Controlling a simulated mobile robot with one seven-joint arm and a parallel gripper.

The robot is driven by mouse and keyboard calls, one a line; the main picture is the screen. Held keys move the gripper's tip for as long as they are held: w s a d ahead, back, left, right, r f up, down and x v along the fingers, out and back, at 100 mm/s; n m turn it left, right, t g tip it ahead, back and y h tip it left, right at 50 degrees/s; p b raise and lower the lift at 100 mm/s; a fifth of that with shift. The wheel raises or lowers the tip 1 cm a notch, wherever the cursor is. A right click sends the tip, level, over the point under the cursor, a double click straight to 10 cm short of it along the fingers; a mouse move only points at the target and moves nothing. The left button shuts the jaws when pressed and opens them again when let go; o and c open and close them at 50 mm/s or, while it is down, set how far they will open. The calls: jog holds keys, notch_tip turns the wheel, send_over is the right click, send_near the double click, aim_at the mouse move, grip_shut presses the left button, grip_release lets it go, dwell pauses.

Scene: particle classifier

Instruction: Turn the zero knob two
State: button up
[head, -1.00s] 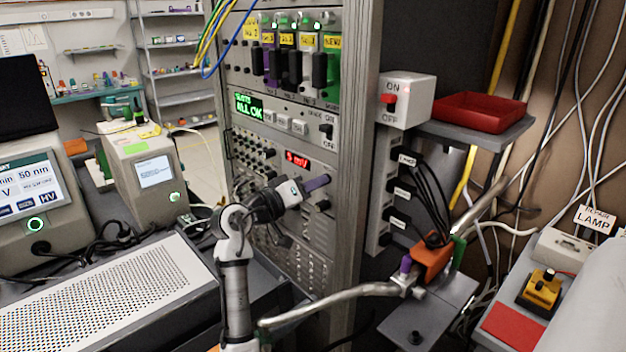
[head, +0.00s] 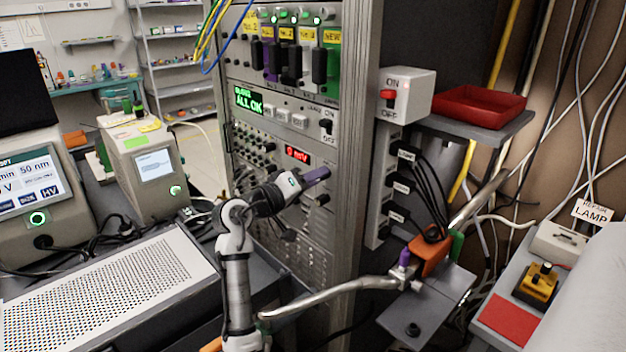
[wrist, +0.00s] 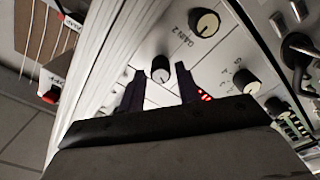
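A small round knob (wrist: 160,68), black with a pale cap, shows between my fingertips in the wrist view. Its label is not readable there, so I cannot confirm that it is zero knob two. My gripper (wrist: 159,80) has its dark fingers apart, with a gap on each side of the knob. In the head view my gripper (head: 318,174) is at the rack panel, right below the red mV display (head: 297,153). The display appears to read 0 mV. The panel around the fingertips is partly hidden by my gripper.
A larger knob marked GAIN 2 (wrist: 205,22) is above the fingers in the wrist view, and another knob (wrist: 247,81) is to the right. The rack's metal edge post (head: 358,150) stands just right of my gripper. A red-switched box (head: 406,95) is beyond it.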

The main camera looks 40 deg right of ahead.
jog(key=shift+o, duration=0.7)
jog(key=s+a+b, duration=0.1)
jog(key=a+b, duration=0.3)
jog(key=a, duration=0.9)
jog(key=shift+a+b, duration=0.35)
jog(key=shift+a, duration=0.05)
